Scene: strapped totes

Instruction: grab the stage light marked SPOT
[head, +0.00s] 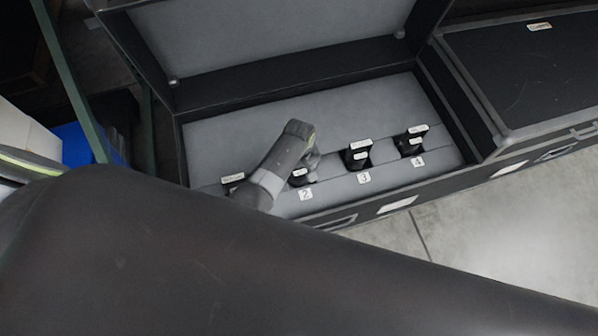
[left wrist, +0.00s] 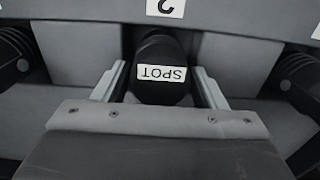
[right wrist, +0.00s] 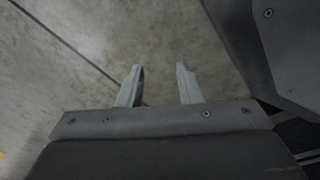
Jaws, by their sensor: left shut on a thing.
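The stage light marked SPOT (left wrist: 163,95) is black with a white label, upside down in the left wrist view. It stands in the grey foam of the open case, at the slot numbered 2; part of it shows in the head view (head: 299,180). My left gripper (left wrist: 162,76) is shut on it, one finger on each side; in the head view this gripper (head: 308,163) comes down from above and partly covers the light. My right gripper (right wrist: 160,74) is open and empty above bare floor; it does not show in the head view.
Similar black lights stand at slot 3 (head: 357,156), slot 4 (head: 410,144) and left of slot 2 (head: 232,181). Their labels are too small to read. The case lid (head: 270,45) stands open behind. A closed black case (head: 530,75) is at the right.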

